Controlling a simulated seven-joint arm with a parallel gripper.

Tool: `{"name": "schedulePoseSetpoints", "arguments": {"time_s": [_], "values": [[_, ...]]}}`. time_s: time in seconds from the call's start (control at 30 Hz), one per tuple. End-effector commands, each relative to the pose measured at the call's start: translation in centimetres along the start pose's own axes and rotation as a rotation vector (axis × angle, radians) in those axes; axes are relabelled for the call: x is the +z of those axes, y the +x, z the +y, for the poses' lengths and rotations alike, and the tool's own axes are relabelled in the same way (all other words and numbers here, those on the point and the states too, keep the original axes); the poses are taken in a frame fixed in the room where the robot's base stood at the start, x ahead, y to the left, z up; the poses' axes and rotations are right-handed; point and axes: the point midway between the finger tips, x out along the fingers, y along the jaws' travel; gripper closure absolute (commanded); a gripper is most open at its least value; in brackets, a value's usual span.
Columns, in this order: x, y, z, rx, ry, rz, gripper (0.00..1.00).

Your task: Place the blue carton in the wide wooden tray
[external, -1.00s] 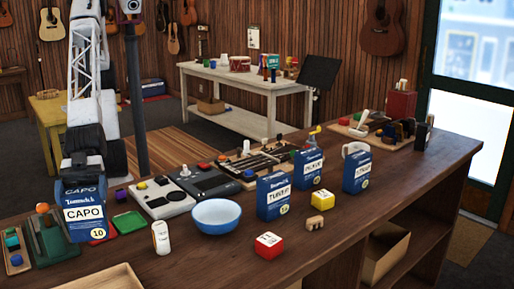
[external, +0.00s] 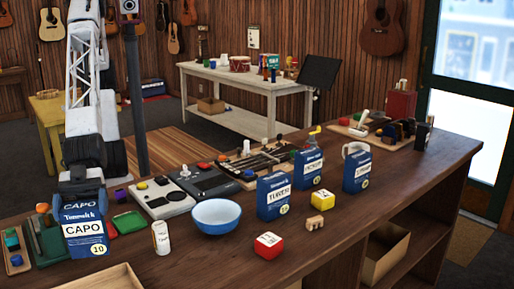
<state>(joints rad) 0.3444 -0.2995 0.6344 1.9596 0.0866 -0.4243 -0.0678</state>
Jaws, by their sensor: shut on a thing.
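A blue carton (external: 86,234) labelled CAPO, with a 10 on it, is at the left of the external view. My gripper (external: 82,192) is shut on its top and holds it from above, a little tilted. A light wooden tray (external: 127,267) shows at the bottom edge, just in front of and below the carton. Most of the tray is cut off by the frame. I cannot tell the exact gap between carton and tray.
Three other blue cartons (external: 273,198) stand to the right. A blue bowl (external: 217,217), a white can (external: 161,239), a red block (external: 268,246) and a yellow block (external: 322,200) stand nearby. A green stand (external: 48,238) is close at left.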

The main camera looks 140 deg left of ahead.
Motion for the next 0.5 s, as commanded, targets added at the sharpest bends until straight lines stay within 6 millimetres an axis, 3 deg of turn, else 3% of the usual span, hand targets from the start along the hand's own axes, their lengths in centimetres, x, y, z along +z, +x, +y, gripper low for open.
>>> {"name": "schedulePoseSetpoints", "arguments": {"time_s": [0.5], "values": [[-1.4, 6.9, -0.3, 0.000, 0.000, 0.000, 0.50]]}}
